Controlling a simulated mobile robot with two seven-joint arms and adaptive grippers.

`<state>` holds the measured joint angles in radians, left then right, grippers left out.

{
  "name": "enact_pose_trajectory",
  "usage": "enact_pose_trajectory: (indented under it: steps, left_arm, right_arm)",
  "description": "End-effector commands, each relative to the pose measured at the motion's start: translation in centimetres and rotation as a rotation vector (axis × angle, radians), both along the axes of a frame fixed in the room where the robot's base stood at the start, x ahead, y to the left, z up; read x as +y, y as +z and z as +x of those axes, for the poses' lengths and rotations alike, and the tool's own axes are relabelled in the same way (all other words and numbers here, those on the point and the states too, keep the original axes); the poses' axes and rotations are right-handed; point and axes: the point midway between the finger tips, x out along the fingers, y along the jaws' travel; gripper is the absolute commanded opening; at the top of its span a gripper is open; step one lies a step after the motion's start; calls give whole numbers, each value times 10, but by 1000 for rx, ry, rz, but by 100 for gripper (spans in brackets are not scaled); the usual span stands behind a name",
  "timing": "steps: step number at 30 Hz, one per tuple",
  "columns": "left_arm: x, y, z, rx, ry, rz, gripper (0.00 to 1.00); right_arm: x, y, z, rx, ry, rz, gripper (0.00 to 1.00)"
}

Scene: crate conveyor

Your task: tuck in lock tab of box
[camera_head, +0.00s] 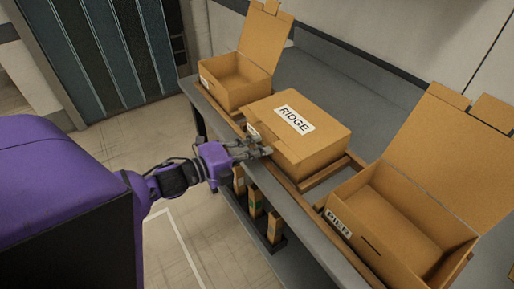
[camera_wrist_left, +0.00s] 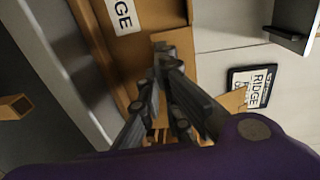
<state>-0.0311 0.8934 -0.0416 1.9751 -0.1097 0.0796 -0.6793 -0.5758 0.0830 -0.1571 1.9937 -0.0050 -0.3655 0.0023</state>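The box labelled RIDGE (camera_head: 318,132) sits in the middle of the bench with its lid down. My left gripper (camera_head: 266,151) is at the box's front face, just below the lid's front edge. In the wrist view its fingers (camera_wrist_left: 168,52) converge with the tips together over the brown cardboard. I cannot tell whether they touch it. No lock tab can be made out clearly; the fingers cover part of the front face. My right gripper is not in view.
Open boxes with raised lids stand on both sides: a smaller one (camera_head: 226,92) at the left and a larger one (camera_head: 375,225) at the right. The grey bench (camera_head: 322,75) is clear behind. A black-framed RIDGE sign (camera_wrist_left: 254,87) shows in the wrist view.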

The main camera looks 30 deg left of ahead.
Motion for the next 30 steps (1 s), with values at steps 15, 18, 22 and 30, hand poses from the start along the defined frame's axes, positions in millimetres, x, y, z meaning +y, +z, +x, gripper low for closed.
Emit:
enact_pose_trajectory:
  steps: [15,18,22,30]
  left_arm:
    - [-3,-8,6,-149,-1,-63,0]
    - [-3,-7,7,-153,-1,-64,0]
    - [-3,-7,7,-153,-1,-64,0]
    - [-3,-7,7,-153,-1,-64,11]
  right_arm:
    - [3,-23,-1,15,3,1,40]
    - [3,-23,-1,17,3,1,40]
    - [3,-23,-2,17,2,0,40]
    - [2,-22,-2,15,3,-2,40]
